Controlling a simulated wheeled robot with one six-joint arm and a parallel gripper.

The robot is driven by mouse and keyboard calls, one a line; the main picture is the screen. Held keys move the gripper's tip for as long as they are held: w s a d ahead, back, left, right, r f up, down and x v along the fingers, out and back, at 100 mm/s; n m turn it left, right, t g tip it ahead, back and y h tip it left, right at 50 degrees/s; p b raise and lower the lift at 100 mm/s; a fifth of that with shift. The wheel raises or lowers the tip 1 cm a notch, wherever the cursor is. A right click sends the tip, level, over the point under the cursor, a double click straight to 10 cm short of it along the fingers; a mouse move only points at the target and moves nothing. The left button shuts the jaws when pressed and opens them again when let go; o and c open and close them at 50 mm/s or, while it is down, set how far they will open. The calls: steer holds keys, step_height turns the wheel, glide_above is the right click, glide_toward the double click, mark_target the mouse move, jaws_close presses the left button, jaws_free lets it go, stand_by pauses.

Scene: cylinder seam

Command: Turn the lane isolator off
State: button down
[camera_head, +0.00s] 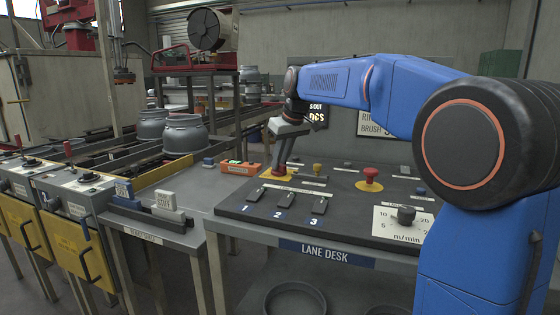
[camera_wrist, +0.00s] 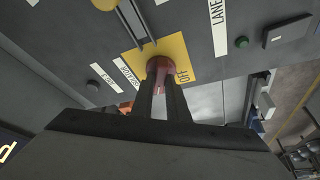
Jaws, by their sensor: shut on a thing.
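The lane isolator is a red handle (camera_wrist: 159,64) on a yellow plate (camera_wrist: 176,46) marked OFF in the wrist view. My gripper (camera_wrist: 160,82) is shut on this red handle, with one dark finger on each side. In the head view my gripper (camera_head: 279,167) reaches down to the back left of the lane desk (camera_head: 245,210), above the yellow plate (camera_head: 282,178). There the gripper mostly hides the handle. Which way the handle points is hard to tell, as the fingers cover much of it.
A red mushroom button (camera_head: 371,174) on a yellow base and a dark speed knob (camera_head: 406,215) stand right of my gripper. Three numbered switches (camera_head: 287,200) are in front. My blue arm crosses above the desk.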

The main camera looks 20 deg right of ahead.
steer(key=n, duration=0.2)
steer(key=n+g+y, duration=0.1)
steer(key=n, duration=0.2)
steer(key=n+y, duration=0.1)
steer(key=n, duration=0.1)
steer(key=shift+w+d+g, duration=0.2)
steer(key=shift+w+g, duration=0.05)
steer(key=shift+g, duration=0.05)
steer(key=n+g, duration=0.1)
steer(key=n, duration=0.3)
steer(key=shift+w+n+g+y, duration=0.1)
steer(key=shift+n+g+y, duration=0.3)
steer(key=shift+w+n+g, duration=0.1)
steer(key=shift+n+g, duration=0.5)
steer(key=shift+n, duration=1.1)
steer(key=c, duration=1.7)
jaws_free()
steer(key=v, duration=1.2)
steer(key=shift+w, duration=0.1)
